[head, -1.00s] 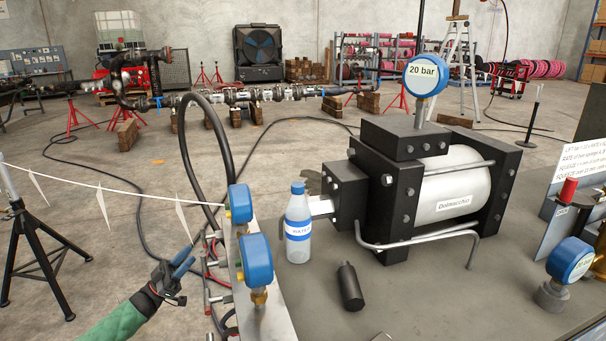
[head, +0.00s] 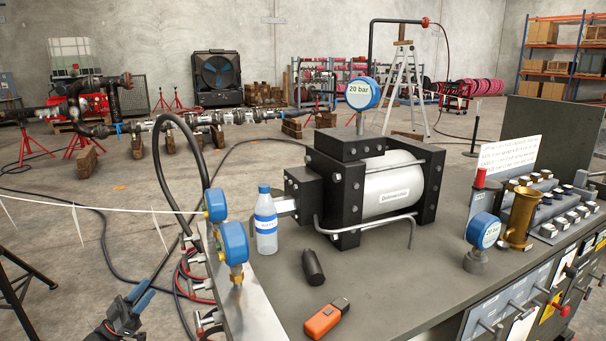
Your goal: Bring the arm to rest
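My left gripper (head: 143,293) is at the lower left of the head view, left of the bench and in front of the hoses. Its blue fingers point up and to the right. They look close together, and I cannot tell whether they are open or shut. I see nothing held between them. The lower part of my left arm is cut off by the bottom edge. My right gripper is not in view.
The bench (head: 400,275) carries a pump (head: 372,190), a water bottle (head: 266,222), a black cylinder (head: 313,267) and an orange device (head: 326,318). Blue gauges (head: 234,242) and hoses stand along its left edge. A tripod (head: 18,290) is at far left.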

